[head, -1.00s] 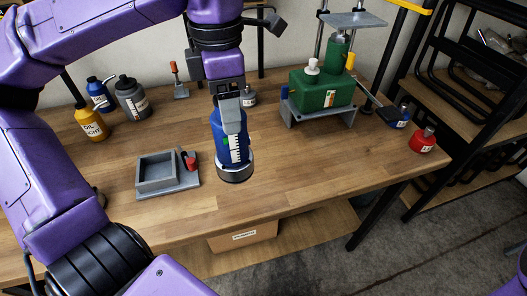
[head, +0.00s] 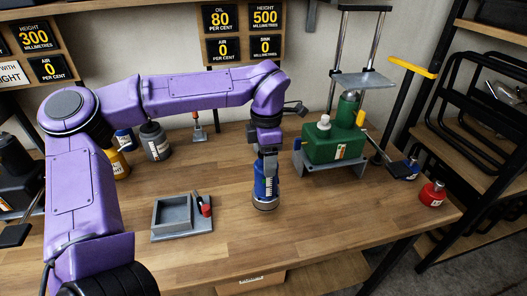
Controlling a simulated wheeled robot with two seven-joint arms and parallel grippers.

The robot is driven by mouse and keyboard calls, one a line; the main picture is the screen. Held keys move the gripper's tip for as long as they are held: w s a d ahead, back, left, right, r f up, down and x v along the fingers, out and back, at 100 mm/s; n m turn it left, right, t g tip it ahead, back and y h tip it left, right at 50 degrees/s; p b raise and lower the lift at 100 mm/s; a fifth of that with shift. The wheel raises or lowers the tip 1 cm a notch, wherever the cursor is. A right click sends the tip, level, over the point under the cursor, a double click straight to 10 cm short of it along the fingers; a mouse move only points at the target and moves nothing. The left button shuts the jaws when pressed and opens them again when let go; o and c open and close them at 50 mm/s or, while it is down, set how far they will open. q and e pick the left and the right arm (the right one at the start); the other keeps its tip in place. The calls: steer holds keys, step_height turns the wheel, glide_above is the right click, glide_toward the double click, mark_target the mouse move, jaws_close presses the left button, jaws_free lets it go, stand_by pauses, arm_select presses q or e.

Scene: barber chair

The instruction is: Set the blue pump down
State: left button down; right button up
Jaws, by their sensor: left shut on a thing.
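The blue pump (head: 265,189) is an upright blue cylinder with a white scale label and a grey base ring. My left gripper (head: 267,167) points down from above and is shut on its top. The pump's base is at or just above the wooden table (head: 330,213), right of the grey tray; I cannot tell whether it touches. The gripper's fingers are partly hidden by the wrist. My right gripper is not in view.
A grey tray (head: 158,232) with a red-capped item is left of the pump. A green jack (head: 325,150) stands behind right. A red bottle (head: 432,194) is near the right edge. Bottles, including a grey one (head: 155,143), stand behind my left arm. The front right table is clear.

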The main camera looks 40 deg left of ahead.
arm_select(q)
steer(key=shift+w+f, duration=0.25)
steer(key=shift+w, duration=0.05)
steer(key=shift+f, duration=1.5)
steer(key=shift+c, duration=1)
jaws_free()
steer(key=shift+s+f, duration=0.15)
steer(key=shift+f, duration=0.05)
steer(key=shift+r, duration=0.1)
step_height(320, 180, up, 12)
steer(key=shift+r+b, duration=0.1)
steer(key=shift+b, duration=0.25)
